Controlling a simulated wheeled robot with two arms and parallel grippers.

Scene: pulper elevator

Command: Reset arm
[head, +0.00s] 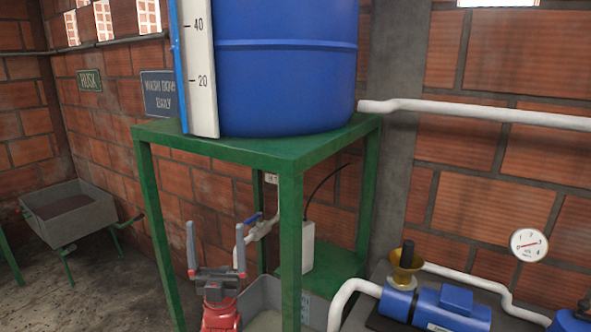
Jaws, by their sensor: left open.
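My left gripper (216,250) shows low and left of centre, with its two grey fingers pointing up and spread apart. It is open, with nothing between the fingers. Its red wrist (220,314) is cut off by the bottom edge of the picture. The gripper is in front of the green metal stand (290,240), near its front leg and left of it. My right gripper is not in view.
A blue tank (285,70) with a white level scale (199,80) stands on the green stand. A valve with a blue handle (262,224) and a grey bin (262,300) are close to the gripper. A blue pump (435,306) is at right, a grey cart (70,213) at far left.

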